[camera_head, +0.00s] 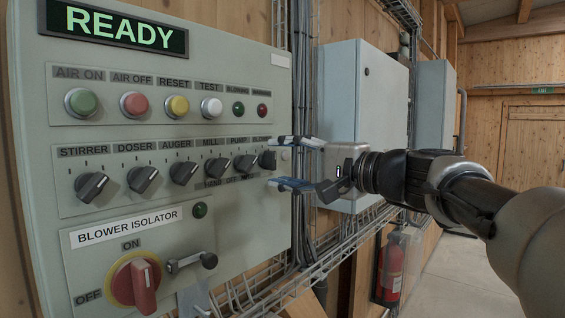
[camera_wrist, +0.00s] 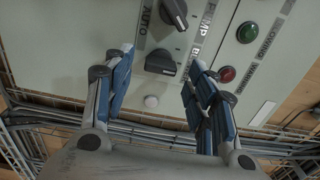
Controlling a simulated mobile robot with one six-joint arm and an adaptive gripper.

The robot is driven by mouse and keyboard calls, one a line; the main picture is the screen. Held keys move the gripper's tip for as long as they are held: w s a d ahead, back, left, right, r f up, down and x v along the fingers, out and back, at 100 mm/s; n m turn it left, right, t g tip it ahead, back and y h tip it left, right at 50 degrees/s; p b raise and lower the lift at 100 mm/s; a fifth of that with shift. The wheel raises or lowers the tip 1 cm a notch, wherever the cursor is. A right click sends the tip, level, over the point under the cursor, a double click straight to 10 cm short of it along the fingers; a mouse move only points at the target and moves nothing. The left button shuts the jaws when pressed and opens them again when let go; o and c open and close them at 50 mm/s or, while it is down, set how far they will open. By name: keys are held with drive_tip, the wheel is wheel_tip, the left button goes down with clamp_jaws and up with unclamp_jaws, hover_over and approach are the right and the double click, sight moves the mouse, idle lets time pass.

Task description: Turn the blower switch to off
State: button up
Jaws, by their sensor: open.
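The blower switch (camera_head: 267,160) is the black knob at the right end of the selector row on the grey control panel. Its label is partly hidden by my gripper. In the wrist view the blower switch (camera_wrist: 160,63) lies between my fingertips, its bar across the picture; I cannot tell which position it is set to. My gripper (camera_head: 278,163) is open, one finger above and one below the knob. I cannot tell whether either finger touches it. In the wrist view my gripper (camera_wrist: 160,60) has free space on both sides of the knob.
The pump knob (camera_head: 243,166) is close to the left. Push buttons and lamps, including a red lamp (camera_head: 262,110), are above. A red-yellow blower isolator (camera_head: 136,282) with a lever (camera_head: 192,262) is lower left. A cable tray (camera_head: 335,240) and grey cabinet (camera_head: 365,100) are right.

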drive_tip(key=v, duration=0.9)
drive_tip(key=shift+s+d, duration=0.3)
